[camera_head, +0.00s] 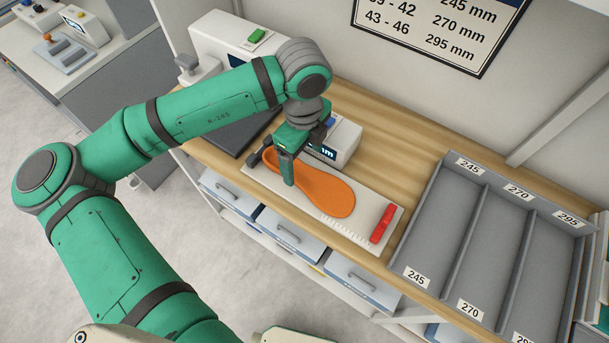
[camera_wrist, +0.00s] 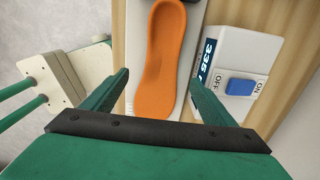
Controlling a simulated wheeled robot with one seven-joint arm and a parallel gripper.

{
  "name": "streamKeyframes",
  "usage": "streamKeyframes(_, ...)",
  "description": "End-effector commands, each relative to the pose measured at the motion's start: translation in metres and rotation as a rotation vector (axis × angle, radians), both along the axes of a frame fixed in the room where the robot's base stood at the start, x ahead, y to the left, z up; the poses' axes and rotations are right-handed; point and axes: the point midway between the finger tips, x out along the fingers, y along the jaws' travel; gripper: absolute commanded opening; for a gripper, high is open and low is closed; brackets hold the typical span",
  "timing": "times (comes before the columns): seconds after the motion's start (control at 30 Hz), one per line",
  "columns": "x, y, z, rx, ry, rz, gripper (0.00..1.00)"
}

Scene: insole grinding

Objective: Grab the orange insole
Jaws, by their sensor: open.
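The orange insole (camera_head: 325,193) lies flat on a pale measuring board (camera_head: 374,213) on the wooden bench. It also shows in the wrist view (camera_wrist: 160,62), running lengthwise, with its lower end between my fingers. My green gripper (camera_head: 287,172) points down over the insole's far-left part in the head view. In the wrist view its two fingers (camera_wrist: 158,85) are apart, one on each side of the insole, with a gap to both edges. Nothing is held. The fingertips' exact height above the board is hard to tell.
A white measuring device (camera_head: 342,139) with a display and blue switch stands close beside the board. A red block (camera_head: 383,223) sits at the board's right end. A grey tray (camera_head: 443,203) with three labelled compartments, all empty, stands to the right. Drawers (camera_head: 290,235) line the bench front.

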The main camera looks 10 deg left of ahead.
Motion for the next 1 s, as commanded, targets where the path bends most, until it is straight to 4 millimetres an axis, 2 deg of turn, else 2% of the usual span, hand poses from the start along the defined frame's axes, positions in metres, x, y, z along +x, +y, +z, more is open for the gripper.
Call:
streamKeyframes(0.13,0.000,-0.001,-0.010,0.000,0.001,0.000,0.79)
streamKeyframes(0.43,-0.001,-0.005,-0.048,-0.001,0.000,0.003,0.79)
streamKeyframes(0.73,0.000,-0.004,-0.054,0.000,-0.001,0.003,0.79)
streamKeyframes(0.77,0.000,-0.004,-0.054,0.000,-0.001,0.003,0.77)
streamKeyframes(0.93,0.000,-0.005,-0.054,0.000,-0.001,0.003,0.36)
streamKeyframes(1.0,0.000,-0.005,-0.054,0.000,-0.001,0.003,0.31)
